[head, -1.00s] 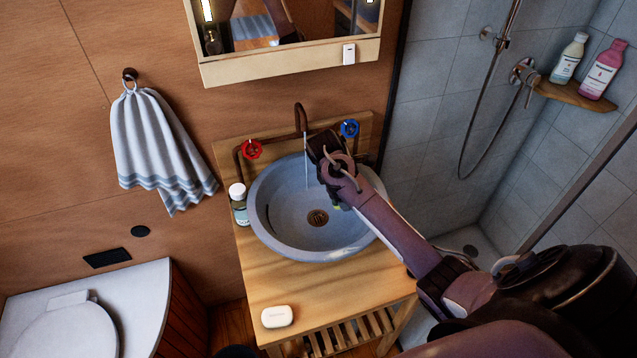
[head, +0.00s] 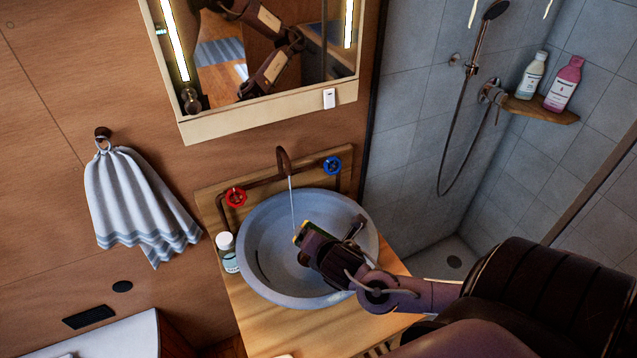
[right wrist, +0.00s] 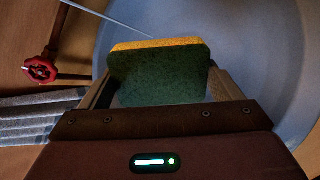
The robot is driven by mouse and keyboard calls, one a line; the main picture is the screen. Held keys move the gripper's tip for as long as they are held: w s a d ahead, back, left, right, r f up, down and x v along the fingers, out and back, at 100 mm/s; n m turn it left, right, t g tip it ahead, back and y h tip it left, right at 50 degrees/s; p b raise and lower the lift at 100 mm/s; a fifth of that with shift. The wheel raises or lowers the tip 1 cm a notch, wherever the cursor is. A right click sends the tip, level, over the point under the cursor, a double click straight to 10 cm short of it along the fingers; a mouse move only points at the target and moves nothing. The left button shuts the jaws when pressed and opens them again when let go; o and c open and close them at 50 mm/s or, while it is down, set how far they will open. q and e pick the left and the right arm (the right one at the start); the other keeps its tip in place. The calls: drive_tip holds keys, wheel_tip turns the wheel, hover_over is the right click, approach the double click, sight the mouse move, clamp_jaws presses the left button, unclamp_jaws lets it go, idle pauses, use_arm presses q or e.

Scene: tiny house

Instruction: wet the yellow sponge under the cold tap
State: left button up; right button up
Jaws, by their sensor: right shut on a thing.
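The yellow sponge (right wrist: 165,44) has a dark green scouring side (right wrist: 160,75) facing my right wrist camera. My right gripper (head: 308,240) is shut on it, over the basin (head: 262,225); only a sliver of the sponge (head: 299,234) shows in the head view. A thin water stream (head: 292,205) runs from the spout (head: 284,160). The stream reaches the sponge's edge in both views, but I cannot tell whether it lands on it or passes behind. The blue tap (head: 332,166) is right of the spout, the red tap (head: 236,197) left. My left gripper is out of view.
A small white-capped bottle (head: 228,253) stands left of the basin on the wooden counter (head: 245,312). The mirror cabinet (head: 270,115) hangs above the spout. A striped towel (head: 135,205) hangs at left. Two bottles stand on the shower shelf (head: 540,110) at right.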

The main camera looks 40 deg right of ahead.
drive_tip(key=w, duration=0.1)
drive_tip(key=w+d, duration=0.1)
drive_tip(key=w+f, duration=0.1)
drive_tip(key=shift+w+d+b, duration=0.2)
drive_tip(key=shift+w+b, duration=0.05)
drive_tip(key=shift+b, duration=0.1)
drive_tip(key=w+d+f+b, duration=0.1)
drive_tip(key=w+d+b, duration=0.1)
drive_tip(key=w, duration=0.6)
drive_tip(key=shift+w+d+f, duration=0.15)
drive_tip(key=shift+d+f, duration=0.15)
drive_tip(key=shift+d, duration=0.25)
drive_tip(key=s+a+p, duration=0.1)
drive_tip(key=s+a, duration=0.1)
drive_tip(key=s, duration=0.5)
drive_tip(key=shift+s+a+p, duration=0.3)
drive_tip(key=shift+a, duration=0.1)
drive_tip(key=shift+r, duration=0.1)
idle(1.1)
